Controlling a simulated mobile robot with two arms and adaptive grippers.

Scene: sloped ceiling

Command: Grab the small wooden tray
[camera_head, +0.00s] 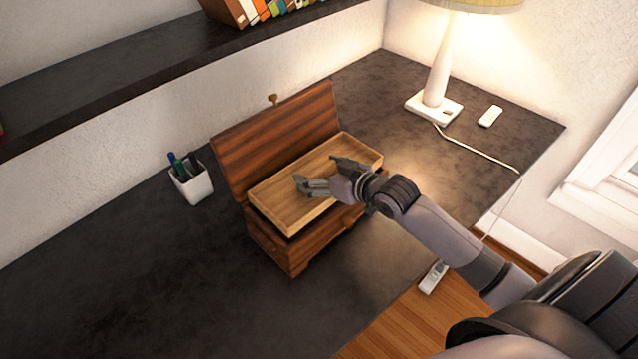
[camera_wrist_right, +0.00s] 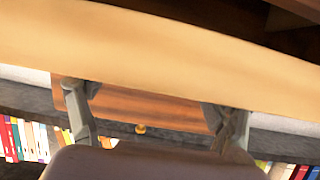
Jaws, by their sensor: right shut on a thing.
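The small wooden tray (camera_head: 284,207) is pale, long and shallow. It is at the top of the open reddish-brown wooden box (camera_head: 284,252), whose lid (camera_head: 277,137) stands up behind it. My right gripper (camera_head: 325,172) reaches over the tray from the right, its fingers at the tray, and is shut on it. In the right wrist view, pale wood (camera_wrist_right: 150,45) crosses close in front of the fingers (camera_wrist_right: 155,115). The exact contact is partly hidden, and I cannot tell whether the tray rests on the box or is raised. My left gripper is not in view.
The box stands on a dark desk (camera_head: 130,280). A white pen cup (camera_head: 194,187) is at its left. A lamp (camera_head: 437,80) and a small white device (camera_head: 490,116) are at the back right. A dark shelf (camera_head: 150,68) with books runs along the wall.

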